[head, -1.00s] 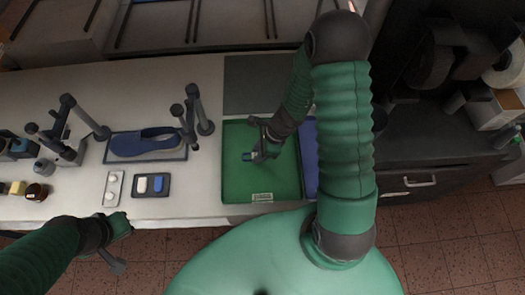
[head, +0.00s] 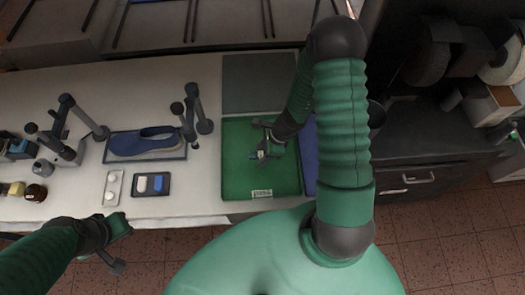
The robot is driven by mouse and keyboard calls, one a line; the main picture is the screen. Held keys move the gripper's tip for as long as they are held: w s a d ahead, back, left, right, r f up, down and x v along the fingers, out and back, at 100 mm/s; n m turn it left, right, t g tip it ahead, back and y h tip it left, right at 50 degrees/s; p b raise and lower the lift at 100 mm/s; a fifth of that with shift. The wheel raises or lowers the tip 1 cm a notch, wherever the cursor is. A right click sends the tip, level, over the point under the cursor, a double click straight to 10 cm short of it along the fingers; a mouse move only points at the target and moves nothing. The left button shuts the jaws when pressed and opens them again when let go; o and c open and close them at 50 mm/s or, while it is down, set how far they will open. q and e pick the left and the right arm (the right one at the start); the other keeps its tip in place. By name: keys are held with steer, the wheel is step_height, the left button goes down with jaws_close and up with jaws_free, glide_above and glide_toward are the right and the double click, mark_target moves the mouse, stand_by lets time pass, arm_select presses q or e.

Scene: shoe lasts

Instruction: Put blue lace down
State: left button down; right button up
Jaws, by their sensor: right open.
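My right gripper (head: 262,150) is over the green tray (head: 235,186), pointing down and to the left, with its jaws open. A small bluish piece (head: 254,155), which looks like the blue lace, shows at its fingertips. I cannot tell whether it touches the fingers or the tray, as the gripper partly hides it. A dark holder (head: 150,194) on the white bench carries a white piece (head: 141,184) and a blue piece (head: 158,183). My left gripper (head: 116,246) is open and empty in front of the bench edge.
A white strip with round pieces (head: 112,188) lies left of the holder. A grey mat (head: 255,82) lies behind the green tray, and a blue surface (head: 309,160) adjoins its right.

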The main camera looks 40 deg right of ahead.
steer(key=d+p+v, duration=0.1)
steer(key=p+v, duration=0.2)
steer(key=v, duration=0.9)
steer(key=s+a+r+n+h, duration=0.2)
steer(key=a+r+n, duration=0.35)
steer(key=n, duration=0.65)
steer(key=s+a+r+n+h, duration=0.15)
steer(key=a+r+n, duration=0.35)
steer(key=n, duration=0.7)
step_height(320, 180, down, 6)
steer(key=w+b, duration=0.1)
steer(key=b, duration=0.4)
steer(key=shift+d+b, duration=0.15)
steer(key=shift+b, duration=0.15)
steer(key=shift+s+a+r, duration=0.1)
steer(key=shift+a, duration=0.15)
steer(key=shift+d, duration=0.2)
